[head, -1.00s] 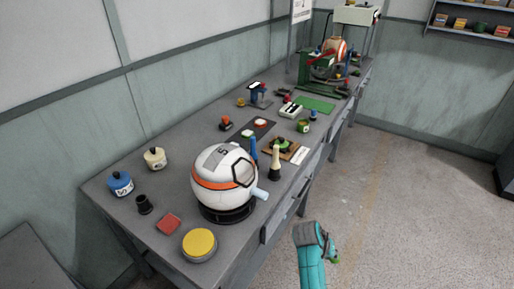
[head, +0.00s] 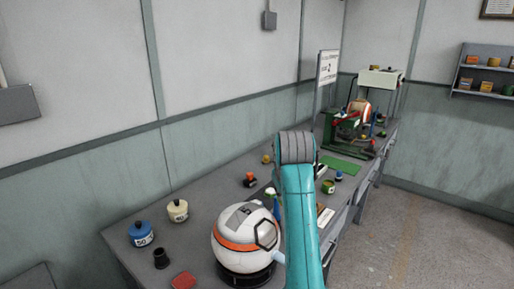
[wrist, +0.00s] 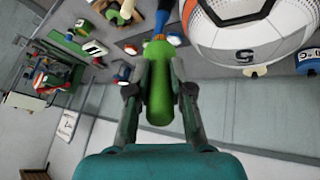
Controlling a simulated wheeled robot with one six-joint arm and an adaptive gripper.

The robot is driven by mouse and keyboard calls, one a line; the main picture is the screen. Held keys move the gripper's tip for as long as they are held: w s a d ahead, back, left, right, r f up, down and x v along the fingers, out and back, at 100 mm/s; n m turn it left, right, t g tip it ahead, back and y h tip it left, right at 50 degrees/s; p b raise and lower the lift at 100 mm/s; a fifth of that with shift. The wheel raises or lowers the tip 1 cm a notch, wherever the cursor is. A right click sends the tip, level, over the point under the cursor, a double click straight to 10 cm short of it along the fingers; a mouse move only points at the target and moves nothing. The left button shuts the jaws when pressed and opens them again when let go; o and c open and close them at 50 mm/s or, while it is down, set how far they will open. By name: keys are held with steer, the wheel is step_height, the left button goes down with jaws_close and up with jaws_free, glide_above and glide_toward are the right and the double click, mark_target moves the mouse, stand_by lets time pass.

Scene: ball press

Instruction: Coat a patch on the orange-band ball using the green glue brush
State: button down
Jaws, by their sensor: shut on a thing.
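The white orange-band ball (head: 240,228) sits on a dark ring stand (head: 243,278) on the bench. It also shows upside down at the upper right of the wrist view (wrist: 252,28). My gripper (wrist: 160,88) is shut on the green glue brush (wrist: 158,95), whose thick green handle shows between the fingers. In the head view my arm hides the gripper and brush.
Blue (head: 141,234) and cream (head: 178,210) jars, a dark cup (head: 160,259) and a red block (head: 183,281) are left of the ball. A green press (head: 342,130) and green mat (head: 340,164) are farther along the bench.

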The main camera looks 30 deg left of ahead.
steer(key=s+a+r+n+g+y, duration=0.1)
steer(key=s+a+r+n, duration=0.15)
steer(key=r, duration=0.45)
steer(key=s+a+r+n+g+y, duration=0.1)
steer(key=s+a+r, duration=0.25)
steer(key=r, duration=0.35)
steer(key=f, duration=0.4)
steer(key=shift+w+f, duration=0.35)
steer(key=shift+f, duration=0.05)
